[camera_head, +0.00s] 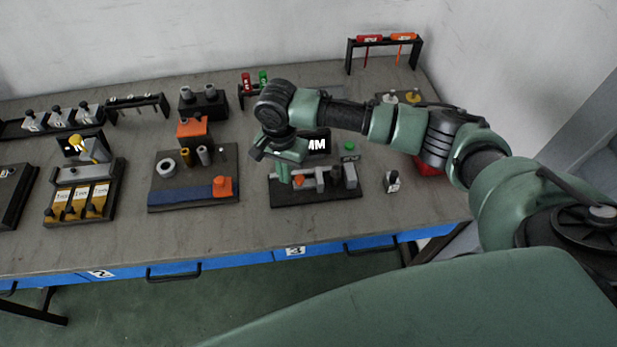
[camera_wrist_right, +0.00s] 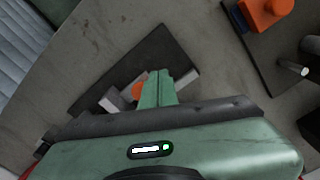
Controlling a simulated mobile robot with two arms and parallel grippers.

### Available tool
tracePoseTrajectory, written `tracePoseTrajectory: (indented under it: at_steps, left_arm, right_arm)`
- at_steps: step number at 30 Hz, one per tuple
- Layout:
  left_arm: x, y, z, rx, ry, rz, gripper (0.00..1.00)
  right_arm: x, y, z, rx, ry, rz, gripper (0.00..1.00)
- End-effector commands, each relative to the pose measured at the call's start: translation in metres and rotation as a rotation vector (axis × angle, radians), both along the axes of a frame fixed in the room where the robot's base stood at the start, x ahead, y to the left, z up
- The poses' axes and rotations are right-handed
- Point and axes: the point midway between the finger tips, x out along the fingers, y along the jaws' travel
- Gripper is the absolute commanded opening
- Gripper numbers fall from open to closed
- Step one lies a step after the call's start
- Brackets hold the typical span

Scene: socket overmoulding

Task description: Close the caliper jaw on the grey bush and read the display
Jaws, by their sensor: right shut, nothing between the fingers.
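The caliper (camera_head: 325,181) has grey blocks on a black base, which also shows in the wrist view (camera_wrist_right: 150,52). A dark display (camera_head: 317,144) with "MM" in white stands behind it, partly hidden by my right arm; no number is readable. My right gripper (camera_head: 284,178) is over the left part of the caliper, fingers together and empty. In the wrist view the fingertips (camera_wrist_right: 159,74) overlap the grey blocks beside an orange part (camera_wrist_right: 139,91); contact cannot be told. A grey cylinder (camera_head: 203,156), perhaps the bush, stands on the board to the left. My left gripper is not in view.
The board (camera_head: 165,191) left of the caliper carries a white ring, a brass cylinder and orange blocks. Racks line the back. The table's front strip is clear.

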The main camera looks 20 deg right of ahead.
Motion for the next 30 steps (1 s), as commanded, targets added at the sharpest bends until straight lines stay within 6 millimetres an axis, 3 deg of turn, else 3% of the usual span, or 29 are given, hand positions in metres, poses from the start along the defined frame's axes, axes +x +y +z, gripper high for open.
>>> tracePoseTrajectory:
  at_steps: [14,30]
  left_arm:
    - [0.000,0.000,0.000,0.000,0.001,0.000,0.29]
    - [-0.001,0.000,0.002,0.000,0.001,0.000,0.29]
  right_arm:
    - [0.000,0.000,-0.001,0.000,0.000,0.000,0.00]
    - [0.000,0.000,-0.020,0.001,0.001,0.000,0.00]
